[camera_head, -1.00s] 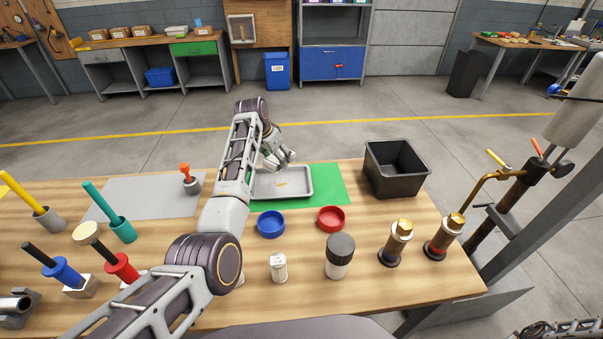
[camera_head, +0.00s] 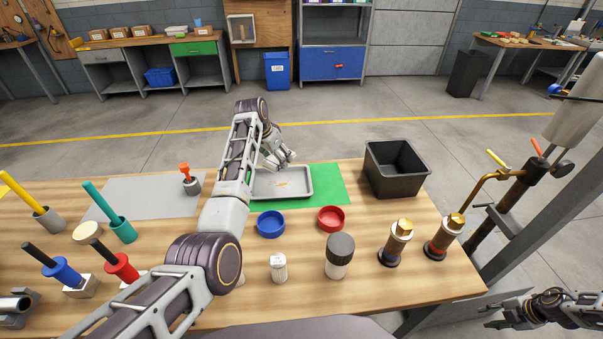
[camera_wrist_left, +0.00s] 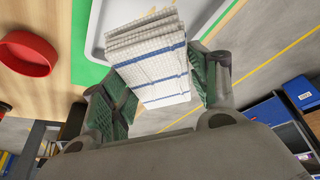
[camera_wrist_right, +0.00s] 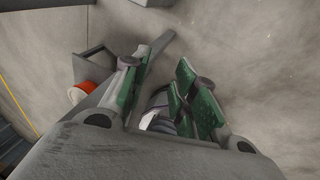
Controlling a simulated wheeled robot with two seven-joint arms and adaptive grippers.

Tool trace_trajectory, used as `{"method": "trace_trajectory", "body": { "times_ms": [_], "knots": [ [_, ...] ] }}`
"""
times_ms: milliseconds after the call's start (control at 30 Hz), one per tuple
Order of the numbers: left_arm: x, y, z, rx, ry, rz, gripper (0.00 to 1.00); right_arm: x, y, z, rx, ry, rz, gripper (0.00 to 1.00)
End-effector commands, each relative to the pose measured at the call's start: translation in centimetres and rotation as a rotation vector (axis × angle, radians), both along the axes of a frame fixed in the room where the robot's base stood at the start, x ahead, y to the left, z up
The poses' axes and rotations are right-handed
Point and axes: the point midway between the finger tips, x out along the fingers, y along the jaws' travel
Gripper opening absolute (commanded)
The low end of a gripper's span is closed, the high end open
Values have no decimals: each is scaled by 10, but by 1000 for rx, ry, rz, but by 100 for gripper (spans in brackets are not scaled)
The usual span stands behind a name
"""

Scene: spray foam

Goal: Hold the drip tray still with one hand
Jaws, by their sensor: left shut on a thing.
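The grey drip tray (camera_head: 296,193) lies flat on the green mat, partly hidden by my left arm. A small yellowish mark shows on its floor. My left gripper (camera_head: 279,160) is over the tray's far left part. In the left wrist view, its fingers are closed on a folded white cloth with blue stripes (camera_wrist_left: 160,72); part of the tray (camera_wrist_left: 97,42) shows behind the cloth. I cannot tell whether the cloth touches the tray. My right gripper (camera_head: 489,316) is open and empty, out past the table's right end; its fingers (camera_wrist_right: 165,65) stand apart in its wrist view.
The green mat (camera_head: 330,185) is under the tray. A black bin (camera_head: 398,185) stands right of it. Blue (camera_head: 270,224) and red (camera_head: 331,219) dishes, a dark-capped jar (camera_head: 339,256) and two brass-topped fittings (camera_head: 397,242) stand nearer. A grey mat (camera_head: 150,197) lies left.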

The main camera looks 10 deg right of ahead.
Motion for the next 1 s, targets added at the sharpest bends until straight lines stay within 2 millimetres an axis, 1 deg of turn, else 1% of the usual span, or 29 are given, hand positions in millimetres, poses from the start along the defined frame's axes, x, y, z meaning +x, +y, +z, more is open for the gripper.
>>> {"method": "trace_trajectory", "body": {
  "times_ms": [33, 300, 667, 1000],
  "knots": [
    [0, 0, 0, 0, 0, 0, 41, 10, 0, 6, -5, -24, -9, 28],
    [0, 0, 0, 0, 0, 0, 41, 54, -3, 36, -42, -146, -55, 28],
    [0, 0, 0, 0, 0, 0, 41, 108, -3, 82, -72, -318, -123, 28],
    [0, 0, 0, 0, 0, 0, 41, 156, 2, 134, -78, -493, -189, 28]
  ]
}}
